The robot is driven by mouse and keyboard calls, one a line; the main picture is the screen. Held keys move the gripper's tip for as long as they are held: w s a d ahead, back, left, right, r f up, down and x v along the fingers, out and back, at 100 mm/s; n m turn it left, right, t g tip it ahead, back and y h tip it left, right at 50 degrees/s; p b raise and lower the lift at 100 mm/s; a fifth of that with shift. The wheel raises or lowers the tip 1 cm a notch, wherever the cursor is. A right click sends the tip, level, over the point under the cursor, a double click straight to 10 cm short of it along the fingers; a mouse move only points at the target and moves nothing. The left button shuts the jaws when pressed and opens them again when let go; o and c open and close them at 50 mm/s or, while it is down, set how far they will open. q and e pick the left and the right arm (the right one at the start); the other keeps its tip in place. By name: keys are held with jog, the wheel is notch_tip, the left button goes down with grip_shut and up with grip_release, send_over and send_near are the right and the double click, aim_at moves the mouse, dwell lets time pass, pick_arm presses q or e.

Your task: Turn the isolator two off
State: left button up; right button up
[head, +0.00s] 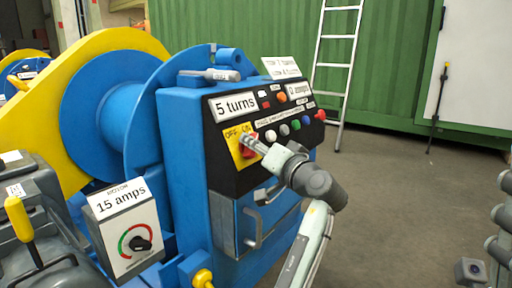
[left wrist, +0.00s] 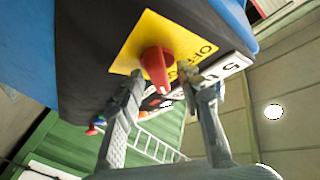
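A yellow plate (head: 233,149) marked OFF and ON sits on the black front panel of a blue machine. Its red switch handle (head: 249,152) is partly hidden by my left gripper (head: 254,143) in the head view. In the left wrist view, the red handle (left wrist: 157,67) stands out from the yellow plate (left wrist: 150,40), with OFF lettering beside it. My left gripper (left wrist: 163,82) is open, its two fingertips on either side of the handle with a gap showing. I cannot tell whether either finger touches it. No "isolator two" label is readable. My right gripper is out of view.
The blue machine (head: 183,150) carries a "5 turns" display (head: 235,106), coloured buttons (head: 283,130) and a lower handle (head: 254,230). A "15 amps" box (head: 120,222) with a black knob stands left. A ladder (head: 337,60) leans behind.

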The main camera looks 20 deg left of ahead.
pick_arm(q)
jog(key=shift+c, duration=0.5)
grip_shut()
